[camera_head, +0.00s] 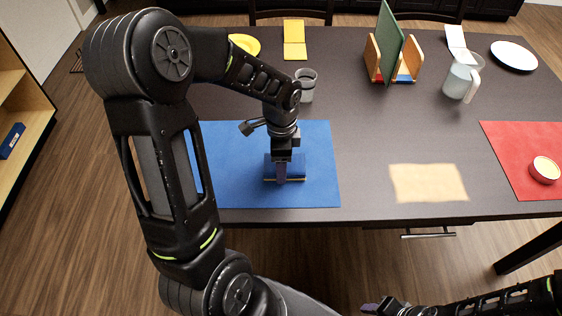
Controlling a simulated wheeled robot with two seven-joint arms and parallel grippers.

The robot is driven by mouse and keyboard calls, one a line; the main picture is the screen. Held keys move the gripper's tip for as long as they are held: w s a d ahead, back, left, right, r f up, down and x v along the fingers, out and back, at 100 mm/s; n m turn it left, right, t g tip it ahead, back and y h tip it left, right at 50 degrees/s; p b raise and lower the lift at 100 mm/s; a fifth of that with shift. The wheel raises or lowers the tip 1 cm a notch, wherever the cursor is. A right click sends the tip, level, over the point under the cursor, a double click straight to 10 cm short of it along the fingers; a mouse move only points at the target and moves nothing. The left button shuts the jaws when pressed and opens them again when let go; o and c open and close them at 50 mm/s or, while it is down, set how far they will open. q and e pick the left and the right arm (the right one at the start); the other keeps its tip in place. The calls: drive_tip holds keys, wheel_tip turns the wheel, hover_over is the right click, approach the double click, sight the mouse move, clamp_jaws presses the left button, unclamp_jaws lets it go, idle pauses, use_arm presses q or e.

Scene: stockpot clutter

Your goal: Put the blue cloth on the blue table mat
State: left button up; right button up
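The blue table mat (322,187) lies flat at the left front of the dark table. A small darker blue folded piece, which looks like the blue cloth (297,170), is at the middle of the mat. My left gripper (281,179) points down over this cloth and covers part of it. Its fingers are seen edge-on, so I cannot tell if they are shut on the cloth, or if the cloth rests on the mat or just above it. My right gripper (371,308) is low at the bottom edge, away from the table, its opening unclear.
A glass (307,88) stands just behind the mat. A tan cloth (428,182) lies right of it, then a red mat (500,150) with a bowl (545,170). A pitcher (459,81), a rack with a green board (388,45) and a white plate (514,56) are farther back.

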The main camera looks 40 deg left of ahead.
use_arm(q)
drive_tip(key=shift+f, duration=0.15)
drive_tip(key=o, duration=1.3)
wheel_tip(320, 180, up, 12)
drive_tip(key=shift+r, duration=0.2)
